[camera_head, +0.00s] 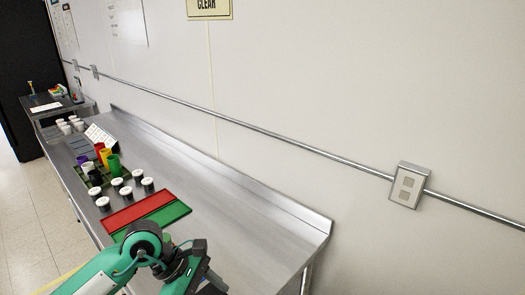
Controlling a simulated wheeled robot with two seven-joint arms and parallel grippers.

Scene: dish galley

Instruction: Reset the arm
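My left arm comes in from the bottom left, green with black joints. Its gripper (210,284) is at the bottom edge of the view, in front of the steel counter. The gripper is partly cut off and its fingers are too unclear to tell whether they are open or shut. I see nothing clearly held in it. My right gripper is not in view.
A steel counter (235,215) runs along the wall, its right part bare. A red mat (140,209) and a green mat (172,213) lie near the arm. Beyond stand several white-topped dark jars (126,193) and coloured cups (114,165). A socket box (409,185) is on the wall.

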